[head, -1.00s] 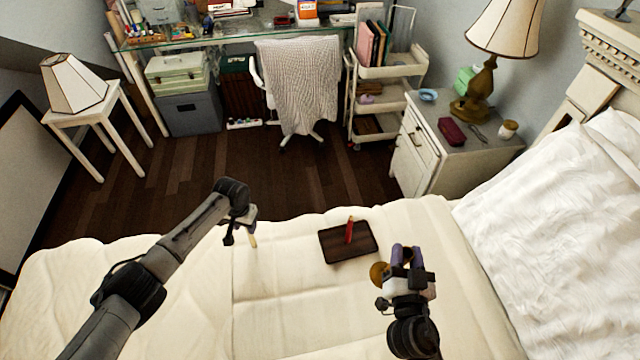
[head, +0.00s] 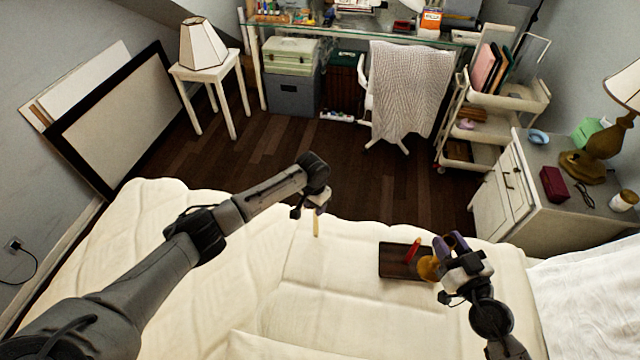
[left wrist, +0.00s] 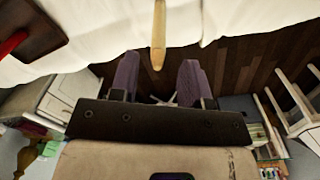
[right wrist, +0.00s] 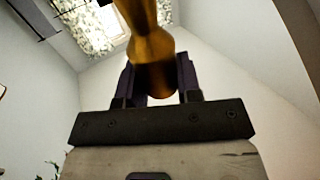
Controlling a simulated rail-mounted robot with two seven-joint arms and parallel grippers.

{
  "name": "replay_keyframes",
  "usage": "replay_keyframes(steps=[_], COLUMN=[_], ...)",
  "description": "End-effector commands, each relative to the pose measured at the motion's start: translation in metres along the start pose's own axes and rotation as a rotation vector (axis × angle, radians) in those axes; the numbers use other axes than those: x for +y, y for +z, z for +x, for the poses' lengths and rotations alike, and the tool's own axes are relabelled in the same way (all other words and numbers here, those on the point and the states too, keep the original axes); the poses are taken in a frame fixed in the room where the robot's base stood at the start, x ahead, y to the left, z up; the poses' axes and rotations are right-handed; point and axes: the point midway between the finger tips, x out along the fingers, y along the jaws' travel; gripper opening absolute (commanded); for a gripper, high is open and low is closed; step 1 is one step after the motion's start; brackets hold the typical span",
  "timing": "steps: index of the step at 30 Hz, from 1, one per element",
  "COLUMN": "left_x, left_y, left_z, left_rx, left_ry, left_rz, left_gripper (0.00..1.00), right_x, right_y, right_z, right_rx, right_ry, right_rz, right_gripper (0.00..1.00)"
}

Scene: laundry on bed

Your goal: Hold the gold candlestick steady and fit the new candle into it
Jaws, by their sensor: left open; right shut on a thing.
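The gold candlestick (head: 428,268) is gripped by my right gripper (head: 446,256) near the tray's right side. In the right wrist view the candlestick (right wrist: 152,45) sits between the fingers and runs out at the top. A cream candle (head: 316,226) shows just below my left gripper (head: 316,208) at the bed's far edge. In the left wrist view the candle (left wrist: 158,35) lines up with the gap between the open fingers, its rounded end toward them; I cannot tell whether they touch it. A red candle-like stick (head: 413,248) is at the dark tray (head: 393,270).
Beyond the bed are dark floor, a draped chair (head: 407,85) and a white cart (head: 495,105). A nightstand (head: 515,190) with a lamp stands at the right.

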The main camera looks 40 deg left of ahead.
Motion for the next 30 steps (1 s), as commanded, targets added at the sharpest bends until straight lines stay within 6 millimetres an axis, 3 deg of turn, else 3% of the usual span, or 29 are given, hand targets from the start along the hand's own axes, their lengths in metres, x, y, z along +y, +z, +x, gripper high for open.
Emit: replay_keyframes(steps=[3, 9, 18, 23, 26, 30], left_x=[-0.001, -0.001, 0.0, 0.015, 0.038, 0.081], left_y=[0.001, 0.001, 0.002, 0.012, 0.03, 0.069], left_z=[-0.028, -0.064, -0.09, -0.078, -0.056, -0.019], left_rx=[0.001, 0.0, -0.001, -0.002, 0.004, 0.029], left_ry=[-0.001, -0.001, 0.0, 0.001, 0.004, 0.018], left_rz=[-0.001, 0.0, 0.001, 0.039, 0.095, 0.191], left_gripper=[0.43, 0.43, 0.43, 0.43, 0.43, 0.43], right_x=[0.0, 0.0, 0.0, 0.0, 0.0, 0.0], right_y=[-0.005, -0.008, -0.009, -0.009, -0.009, -0.01], right_z=[0.0, 0.0, 0.0, 0.0, 0.0, 0.0], right_rx=[0.003, 0.005, 0.005, 0.006, 0.006, 0.006], right_ry=[0.001, 0.001, 0.002, 0.002, 0.002, 0.002], right_rz=[0.0, 0.001, 0.001, 0.001, 0.001, 0.001], right_gripper=[0.03, 0.03, 0.03, 0.03, 0.03, 0.03])
